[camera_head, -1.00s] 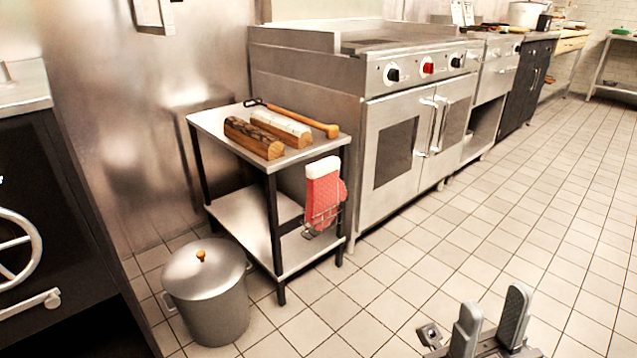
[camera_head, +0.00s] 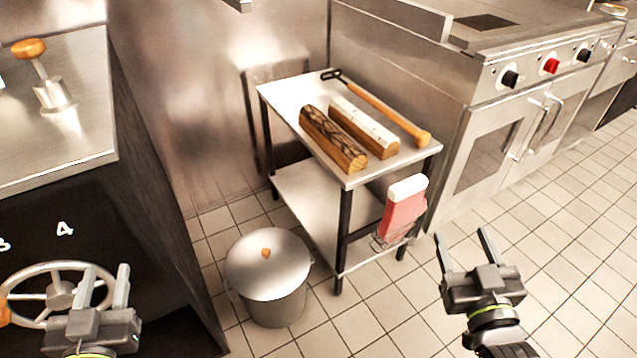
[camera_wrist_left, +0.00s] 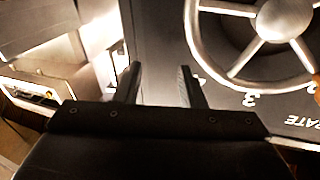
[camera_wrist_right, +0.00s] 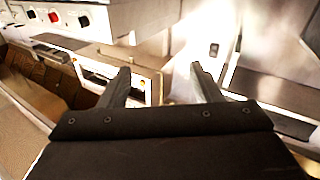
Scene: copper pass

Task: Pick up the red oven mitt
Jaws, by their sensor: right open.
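The red oven mitt (camera_head: 402,216) has a white cuff and hangs in a wire holder (camera_head: 392,240) on the right side of a small steel side table (camera_head: 292,97). My right gripper (camera_head: 465,240) is open and empty, to the right of the mitt and a little lower in the head view, apart from it. It also shows in the right wrist view (camera_wrist_right: 162,80), where I cannot make out the mitt. My left gripper (camera_head: 105,280) is open and empty at the lower left, in front of a dark cabinet with a handwheel (camera_head: 40,290). It also shows in the left wrist view (camera_wrist_left: 160,75).
Two wooden blocks (camera_head: 333,140) (camera_head: 362,128) and a wooden-handled tool (camera_head: 385,110) lie on the side table. A lidded steel pot (camera_head: 268,275) stands on the floor at its left. A steel range (camera_head: 490,90) stands behind right. Tiled floor (camera_head: 580,250) is free at the right.

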